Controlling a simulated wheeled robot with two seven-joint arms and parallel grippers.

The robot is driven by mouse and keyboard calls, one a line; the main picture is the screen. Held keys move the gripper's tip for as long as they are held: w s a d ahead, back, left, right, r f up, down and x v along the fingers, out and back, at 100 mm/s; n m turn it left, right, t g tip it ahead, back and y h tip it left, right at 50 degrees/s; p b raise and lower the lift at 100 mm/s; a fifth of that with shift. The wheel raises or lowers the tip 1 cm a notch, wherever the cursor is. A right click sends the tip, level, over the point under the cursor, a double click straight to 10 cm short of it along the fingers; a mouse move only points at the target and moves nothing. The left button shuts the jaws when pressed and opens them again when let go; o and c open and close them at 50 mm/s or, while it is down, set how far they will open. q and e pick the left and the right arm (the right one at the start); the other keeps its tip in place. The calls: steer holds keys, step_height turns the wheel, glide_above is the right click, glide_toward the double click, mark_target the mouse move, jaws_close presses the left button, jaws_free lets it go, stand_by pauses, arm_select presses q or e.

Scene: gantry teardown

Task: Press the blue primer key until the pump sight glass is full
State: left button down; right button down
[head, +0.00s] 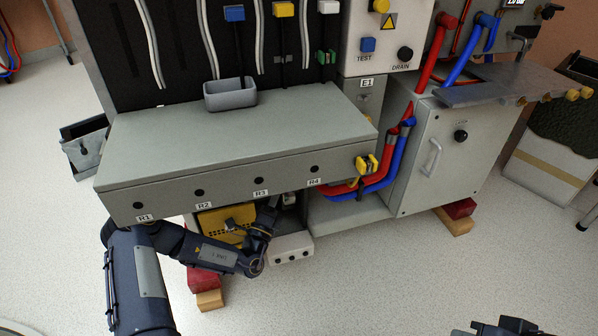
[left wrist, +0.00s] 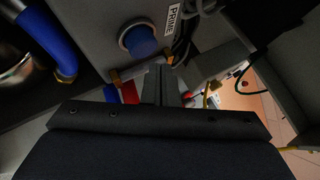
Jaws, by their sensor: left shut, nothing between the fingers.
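The blue primer key (left wrist: 143,45) is a round blue button in a ring beside a PRIME label (left wrist: 185,18), on a grey face in the upper middle of the left wrist view. My left gripper (left wrist: 160,72) is shut and empty, its fingertips just below and right of the key; I cannot tell whether they touch anything. In the head view my left arm reaches under the grey bench, where the gripper (head: 270,207) is partly hidden and the key cannot be seen. I cannot make out the sight glass. My right gripper (head: 508,327) is cut off at the bottom edge.
The grey bench (head: 235,140) overhangs my left arm, with a yellow part (head: 215,222) and a white box (head: 292,247) below. Red and blue hoses (head: 385,180) run at its right end. The floor in front is clear.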

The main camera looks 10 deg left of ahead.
arm_select(q)
steer(key=s+d+p, duration=0.2)
steer(key=s+d, duration=0.1)
steer(key=s, duration=0.2)
steer(key=shift+s, duration=0.15)
steer(key=shift+a, duration=0.1)
stand_by(0.7)
